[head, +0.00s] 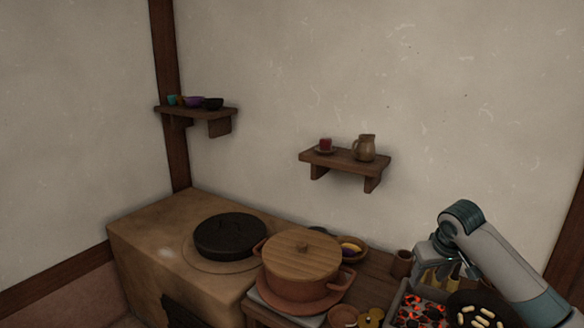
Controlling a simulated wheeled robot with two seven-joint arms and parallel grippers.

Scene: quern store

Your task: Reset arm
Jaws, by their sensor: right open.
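My right arm comes in from the right and bends over at its top. My right gripper (449,271) hangs at the right end of the wooden table, low in the head view. It is open, and I see nothing held in it. It is small and partly lost against the things around it, so I cannot tell whether it touches any of them. My left gripper is not in view.
A lidded pot (300,262) and a small brown cup (402,263) stand left of the gripper. A tray of red and black pieces (420,312) and a dark bowl (480,312) are close below it. A stove (150,240) bears a black lid (230,237). The wall above is clear around the shelf (345,161).

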